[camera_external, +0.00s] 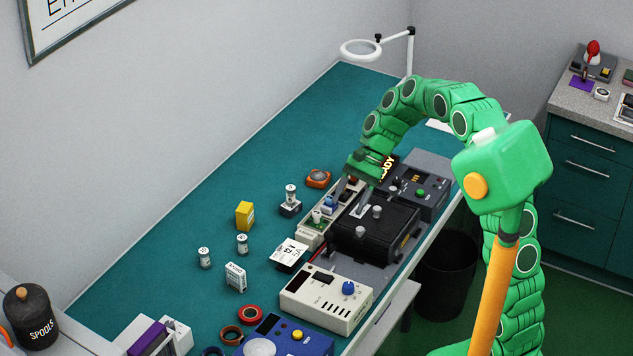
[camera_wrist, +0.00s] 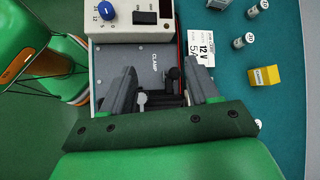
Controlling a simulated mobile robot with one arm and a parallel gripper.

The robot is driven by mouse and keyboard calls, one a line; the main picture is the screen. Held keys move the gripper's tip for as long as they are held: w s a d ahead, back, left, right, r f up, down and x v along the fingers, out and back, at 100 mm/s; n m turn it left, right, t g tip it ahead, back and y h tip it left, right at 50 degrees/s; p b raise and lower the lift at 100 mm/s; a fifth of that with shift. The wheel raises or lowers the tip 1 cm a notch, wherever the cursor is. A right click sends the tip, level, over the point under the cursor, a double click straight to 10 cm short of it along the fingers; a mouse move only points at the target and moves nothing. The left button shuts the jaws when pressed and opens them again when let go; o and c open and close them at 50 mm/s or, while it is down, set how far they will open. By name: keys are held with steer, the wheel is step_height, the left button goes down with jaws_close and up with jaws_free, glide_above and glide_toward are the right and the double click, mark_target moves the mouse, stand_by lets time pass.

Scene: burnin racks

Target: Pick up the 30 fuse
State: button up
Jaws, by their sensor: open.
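Two small white cylindrical fuses stand upright on the teal bench in the external view, the left fuse (camera_external: 204,257) and the right fuse (camera_external: 242,244). A third, similar white cylinder (camera_external: 290,193) stands on a dark block behind them. In the wrist view, two fuses (camera_wrist: 257,8) and (camera_wrist: 243,40) show at upper right. I cannot read for certain which one is marked 30. My gripper (camera_external: 351,196) is open and empty, over the clamp fixture and well right of the loose fuses. In the wrist view its fingers (camera_wrist: 163,75) are spread above the clamp plate.
A yellow box (camera_external: 245,216), a white 12 V card (camera_external: 289,253) and a white block (camera_external: 235,277) lie around the fuses. The black clamp unit (camera_external: 375,232) and a cream instrument (camera_external: 325,297) stand along the front. The bench behind the fuses is clear.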

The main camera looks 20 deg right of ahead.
steer(key=w+a+f+m+g+y, duration=0.1)
steer(key=w+a+f, duration=0.25)
steer(key=a, duration=0.25)
steer(key=w+a+f+m+y, duration=0.1)
steer(key=w+a+f+m, duration=0.1)
steer(key=w+a, duration=0.3)
steer(key=m+g+y, duration=0.2)
steer(key=y, duration=0.1)
glide_toward(244, 236)
steer(key=x, duration=0.4)
steer(key=shift+s+d+r, duration=0.15)
steer(key=shift+s+r, duration=0.15)
steer(key=shift+r, duration=0.05)
steer(key=shift+a+f, duration=0.45)
steer(key=shift+a, duration=0.05)
steer(key=shift+x, duration=3.8)
steer(key=shift+w+f, duration=0.1)
steer(key=shift+f, duration=0.05)
steer(key=c, duration=1.1)
steer(key=shift+o, duration=0.2)
